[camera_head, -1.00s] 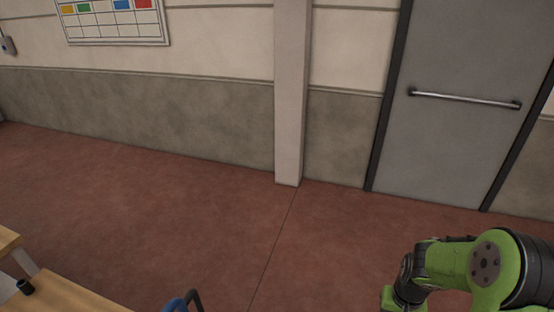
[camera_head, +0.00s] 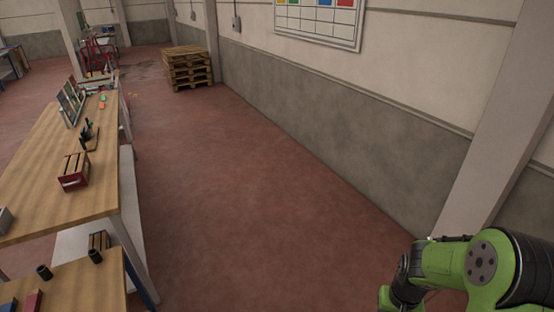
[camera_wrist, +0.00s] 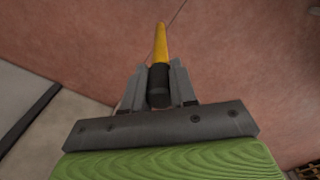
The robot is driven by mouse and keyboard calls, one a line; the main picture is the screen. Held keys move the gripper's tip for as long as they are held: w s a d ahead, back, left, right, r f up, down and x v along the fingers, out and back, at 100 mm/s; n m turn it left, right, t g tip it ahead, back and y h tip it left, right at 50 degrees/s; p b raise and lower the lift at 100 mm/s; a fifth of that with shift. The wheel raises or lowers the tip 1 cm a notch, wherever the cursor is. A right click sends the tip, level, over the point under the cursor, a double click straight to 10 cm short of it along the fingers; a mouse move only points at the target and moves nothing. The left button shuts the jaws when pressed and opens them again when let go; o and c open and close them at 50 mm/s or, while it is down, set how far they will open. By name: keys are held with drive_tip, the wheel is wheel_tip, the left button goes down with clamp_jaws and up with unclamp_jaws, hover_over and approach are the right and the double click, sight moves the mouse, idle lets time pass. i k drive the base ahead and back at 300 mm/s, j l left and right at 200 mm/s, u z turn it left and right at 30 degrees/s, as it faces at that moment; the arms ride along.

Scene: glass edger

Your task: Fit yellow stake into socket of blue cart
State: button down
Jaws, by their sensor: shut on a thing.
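The yellow stake (camera_wrist: 160,42) shows in the wrist view, with a black part at its near end. My gripper (camera_wrist: 160,78) is shut on the stake at this black part. The stake points away from the gripper over the red floor. In the head view my green arm is at the lower right, and the gripper and stake are out of frame. I cannot make out the blue cart or its socket in either current view.
A long wooden workbench (camera_head: 45,185) runs along the left, carrying a small red-and-wood crate (camera_head: 74,171). A nearer wooden top (camera_head: 75,285) holds black cylinders (camera_head: 95,256). Pallets (camera_head: 188,67) are stacked far back by the wall. The red floor between bench and wall is clear.

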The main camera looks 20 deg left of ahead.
sight(98, 261)
drive_tip(key=i+j+u, duration=0.2)
drive_tip(key=u, duration=0.25)
drive_tip(key=i+j+u, duration=0.1)
drive_tip(key=i+u, duration=0.6)
drive_tip(key=u, duration=0.15)
drive_tip(key=i+l+u, duration=0.1)
drive_tip(key=i+u, duration=0.2)
drive_tip(key=u, duration=0.15)
drive_tip(key=i+l+u, duration=0.2)
drive_tip(key=u, duration=0.25)
drive_tip(key=i+l+u, duration=0.3)
drive_tip(key=u, duration=0.15)
drive_tip(key=i+l+u, duration=0.1)
drive_tip(key=i+u, duration=0.15)
drive_tip(key=u, duration=0.2)
drive_tip(key=i+l+u, duration=0.15)
drive_tip(key=u, duration=0.3)
drive_tip(key=i+l+u, duration=0.3)
drive_tip(key=u, duration=0.15)
drive_tip(key=i+l+u, duration=0.15)
drive_tip(key=l+u, duration=0.15)
drive_tip(key=u, duration=0.15)
drive_tip(key=i+l+u, duration=0.1)
drive_tip(key=l+u, duration=0.35)
drive_tip(key=i+l+u, duration=0.15)
drive_tip(key=l, duration=0.15)
